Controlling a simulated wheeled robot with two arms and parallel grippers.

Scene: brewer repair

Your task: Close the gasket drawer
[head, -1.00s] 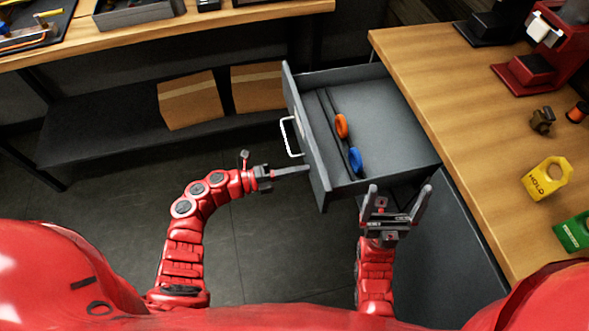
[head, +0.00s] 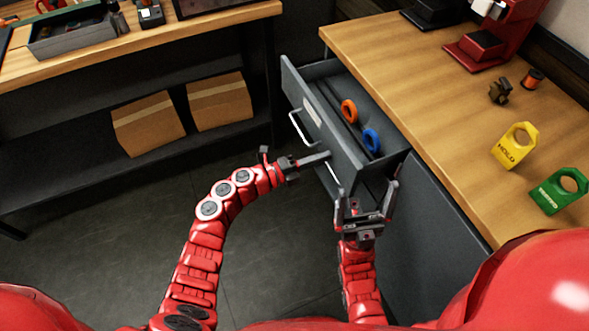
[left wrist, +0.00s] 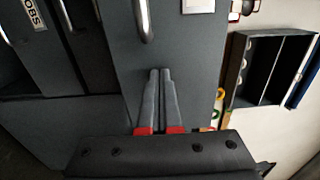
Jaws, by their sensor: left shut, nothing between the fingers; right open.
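The gasket drawer (head: 330,130) is grey, with a pale bar handle (head: 300,128) on its front, and stands partly out of the counter. Inside it lie an orange ring (head: 349,111) and a blue ring (head: 371,140). My left gripper (head: 327,156) is shut and empty, its fingertips at the drawer front beside the handle. The left wrist view shows the shut fingers (left wrist: 159,75) against or just before the grey front panel (left wrist: 185,65); contact is hard to tell. My right gripper (head: 365,192) is open and empty, near the drawer's near end.
The wooden counter (head: 440,110) at right holds a red machine (head: 490,45), a yellow HOLD tag (head: 516,146) and a green tag (head: 560,191). A workbench (head: 150,42) with cardboard boxes (head: 148,123) below stands at left. The floor between is clear.

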